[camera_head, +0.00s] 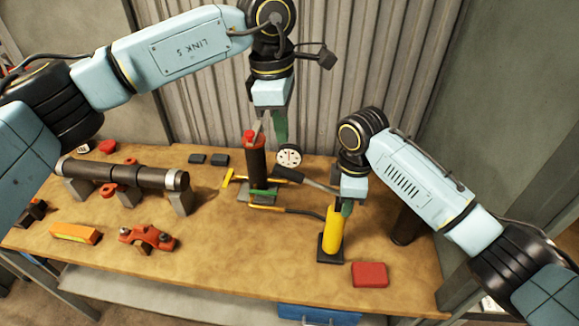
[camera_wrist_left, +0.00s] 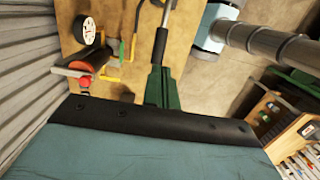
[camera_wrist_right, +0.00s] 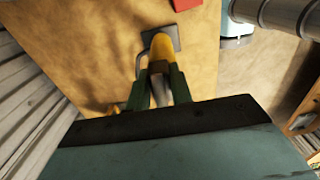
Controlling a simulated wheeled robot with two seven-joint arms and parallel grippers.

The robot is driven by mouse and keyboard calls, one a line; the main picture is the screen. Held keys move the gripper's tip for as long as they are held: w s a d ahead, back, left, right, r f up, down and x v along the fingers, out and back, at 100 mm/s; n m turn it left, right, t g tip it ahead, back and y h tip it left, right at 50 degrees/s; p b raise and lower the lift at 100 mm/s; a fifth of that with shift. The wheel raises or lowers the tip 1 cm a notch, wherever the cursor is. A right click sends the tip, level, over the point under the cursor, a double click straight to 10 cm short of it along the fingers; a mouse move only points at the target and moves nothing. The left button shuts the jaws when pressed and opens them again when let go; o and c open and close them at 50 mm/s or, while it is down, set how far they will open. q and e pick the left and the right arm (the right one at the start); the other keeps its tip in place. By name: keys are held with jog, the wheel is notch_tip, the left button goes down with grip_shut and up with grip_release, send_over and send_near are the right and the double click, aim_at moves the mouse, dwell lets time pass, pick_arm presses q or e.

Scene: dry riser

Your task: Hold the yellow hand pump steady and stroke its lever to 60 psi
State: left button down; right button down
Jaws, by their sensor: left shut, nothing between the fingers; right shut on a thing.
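The yellow hand pump (camera_head: 334,232) stands upright on its black base plate at the right of the bench. My right gripper (camera_head: 347,208) is shut on the pump's upper part; the right wrist view shows its green fingers on either side of the yellow barrel (camera_wrist_right: 162,46). The pump's lever slants up to the left, ending in a black handle (camera_head: 287,174). My left gripper (camera_head: 281,138) is shut and empty above the handle; in the left wrist view the handle (camera_wrist_left: 160,45) lies beyond its fingertips. The white dial gauge (camera_head: 289,156) is unreadable here.
A dark upright cylinder with a red top (camera_head: 253,160) stands left of the gauge. A dark horizontal pipe (camera_head: 125,176) on blocks, an orange clamp (camera_head: 147,238) and an orange box (camera_head: 75,233) occupy the left. A red block (camera_head: 369,274) lies near the front edge.

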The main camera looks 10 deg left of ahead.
aim_at(284, 168)
pick_arm(q)
jog(key=shift+a, duration=0.15)
pick_arm(e)
jog(key=shift+s+f, duration=0.15)
jog(key=shift+f, duration=0.1)
pick_arm(q)
jog(key=shift+f, duration=0.1)
jog(key=shift+d+f, duration=0.2)
jog(key=shift+f, duration=1.5)
jog(key=shift+d+f, duration=0.15)
jog(key=shift+f, duration=1.5)
jog(key=shift+f, duration=2.3)
